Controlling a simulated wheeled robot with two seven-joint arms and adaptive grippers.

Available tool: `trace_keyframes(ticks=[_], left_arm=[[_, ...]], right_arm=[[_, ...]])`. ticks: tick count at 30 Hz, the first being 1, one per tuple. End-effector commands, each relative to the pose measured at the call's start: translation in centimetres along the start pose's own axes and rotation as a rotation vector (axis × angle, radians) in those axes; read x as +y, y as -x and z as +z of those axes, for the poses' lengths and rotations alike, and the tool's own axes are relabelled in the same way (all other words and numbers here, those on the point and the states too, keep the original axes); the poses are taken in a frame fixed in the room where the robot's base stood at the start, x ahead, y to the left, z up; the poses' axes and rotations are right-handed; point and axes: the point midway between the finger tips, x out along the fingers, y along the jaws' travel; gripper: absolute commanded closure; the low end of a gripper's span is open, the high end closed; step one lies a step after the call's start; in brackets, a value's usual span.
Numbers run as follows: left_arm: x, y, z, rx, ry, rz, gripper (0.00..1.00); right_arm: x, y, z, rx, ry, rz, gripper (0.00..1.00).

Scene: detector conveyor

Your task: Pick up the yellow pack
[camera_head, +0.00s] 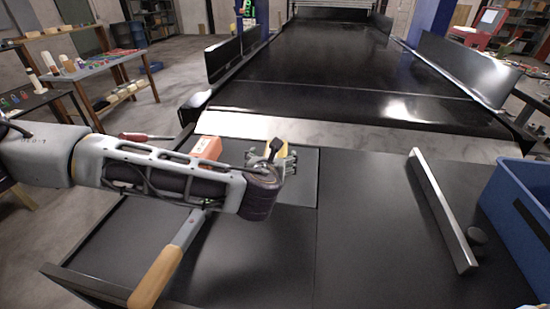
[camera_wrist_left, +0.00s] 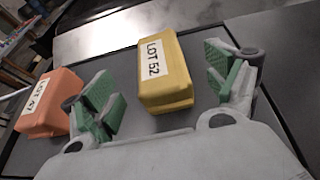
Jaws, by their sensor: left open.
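The yellow pack (camera_wrist_left: 172,88), with a white "LOT 52" label, lies on the grey plate in the left wrist view, between my open left fingers and a little ahead of them. In the head view only a part of the yellow pack (camera_head: 277,149) shows past my wrist. My left gripper (camera_head: 286,164) reaches over the plate from the left; in the wrist view its green-padded fingers (camera_wrist_left: 165,95) are apart with nothing gripped. My right gripper is not in view.
A wooden-handled tool (camera_head: 165,261) lies in front. A metal bar (camera_head: 440,208) and blue bin (camera_head: 522,205) stand right. The conveyor (camera_head: 320,65) extends behind.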

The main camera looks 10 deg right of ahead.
Motion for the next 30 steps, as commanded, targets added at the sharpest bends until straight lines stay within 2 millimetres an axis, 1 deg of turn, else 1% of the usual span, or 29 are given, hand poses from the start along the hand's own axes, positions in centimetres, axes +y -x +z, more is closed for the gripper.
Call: trace_keyframes(ticks=[4, 15, 19, 23, 30], left_arm=[[0.0, -0.6, 0.0, 0.0, 0.0, -0.001, 0.12], [0.0, -0.7, 0.0, -0.001, -0.001, 0.0, 0.12], [0.0, -1.1, 0.1, -0.001, -0.001, 0.0, 0.12], [0.0, -1.9, 0.1, -0.001, -0.002, 0.0, 0.12], [0.1, -4.1, 0.0, -0.001, -0.001, 0.0, 0.12]], right_arm=[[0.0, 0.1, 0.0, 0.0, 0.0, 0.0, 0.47], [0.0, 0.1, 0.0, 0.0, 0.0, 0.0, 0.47], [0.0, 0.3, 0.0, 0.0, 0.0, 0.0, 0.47], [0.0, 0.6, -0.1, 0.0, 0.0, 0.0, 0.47], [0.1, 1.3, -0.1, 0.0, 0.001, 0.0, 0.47]])
